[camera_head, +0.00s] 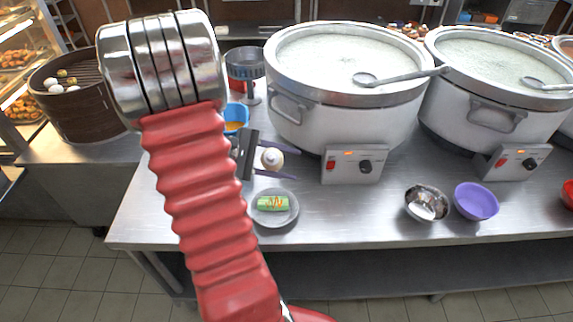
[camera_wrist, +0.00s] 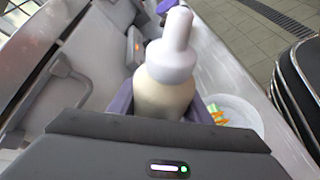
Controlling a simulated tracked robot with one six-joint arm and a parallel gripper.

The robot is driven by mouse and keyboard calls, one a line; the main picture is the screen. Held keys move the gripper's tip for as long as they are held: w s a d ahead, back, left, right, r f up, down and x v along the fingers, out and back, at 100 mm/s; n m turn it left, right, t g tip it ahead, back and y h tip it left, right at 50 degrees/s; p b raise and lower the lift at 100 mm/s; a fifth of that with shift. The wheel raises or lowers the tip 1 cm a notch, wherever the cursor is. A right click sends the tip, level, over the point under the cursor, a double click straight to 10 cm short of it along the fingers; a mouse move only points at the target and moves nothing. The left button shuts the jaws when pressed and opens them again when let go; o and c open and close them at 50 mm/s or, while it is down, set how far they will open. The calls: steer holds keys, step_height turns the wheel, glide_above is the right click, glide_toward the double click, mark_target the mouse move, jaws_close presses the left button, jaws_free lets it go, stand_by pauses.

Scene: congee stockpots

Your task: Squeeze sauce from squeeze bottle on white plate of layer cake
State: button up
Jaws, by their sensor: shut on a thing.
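My gripper (camera_head: 280,161) is shut on the squeeze bottle (camera_head: 271,157), its purple fingers on either side of it. In the wrist view the bottle (camera_wrist: 165,88) has a cream body and a white nozzle pointing up the picture. The plate (camera_head: 292,219) looks grey in the head view and pale in the wrist view (camera_wrist: 246,107). It lies on the steel table in front of the bottle, near the table's front edge. On it is a green cake piece (camera_head: 268,204) with orange-red streaks on top. The bottle hides part of the scene in the wrist view.
Large stockpots (camera_head: 340,115) with ladles stand behind and right. A metal bowl (camera_head: 413,208) and a purple bowl (camera_head: 477,210) sit right of the plate. A blue container (camera_head: 236,113) is behind my gripper. A bamboo steamer (camera_head: 88,113) stands left. Table between plate and metal bowl is clear.

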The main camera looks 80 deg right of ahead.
mark_target(278, 153)
steer(key=shift+s+a+r+n+y, duration=0.1)
steer(key=shift+a+r+n+y, duration=0.3)
steer(key=shift+r, duration=0.45)
steer(key=shift+s+a+r+n+y, duration=0.1)
steer(key=shift+a+r+n+y, duration=0.3)
steer(key=shift+r, duration=0.4)
steer(key=shift+s+a+r+n+y, duration=0.1)
steer(key=shift+a+r+n+y, duration=0.25)
steer(key=shift+r, duration=0.5)
steer(key=shift+s+a+r+n+g+y, duration=0.1)
steer(key=shift+a+r+n+g+y, duration=0.1)
steer(key=shift+a+r+n+y, duration=0.45)
steer(key=shift+s+a+r+n+g+y, duration=0.1)
steer(key=shift+a+r+n+g, duration=0.15)
steer(key=shift+r, duration=0.75)
steer(key=shift+s+a+r+n+g+y, duration=0.15)
steer(key=shift+a+r+n+y, duration=0.2)
steer(key=shift+r+n, duration=0.35)
steer(key=shift+w+r, duration=0.1)
steer(key=shift+r, duration=0.05)
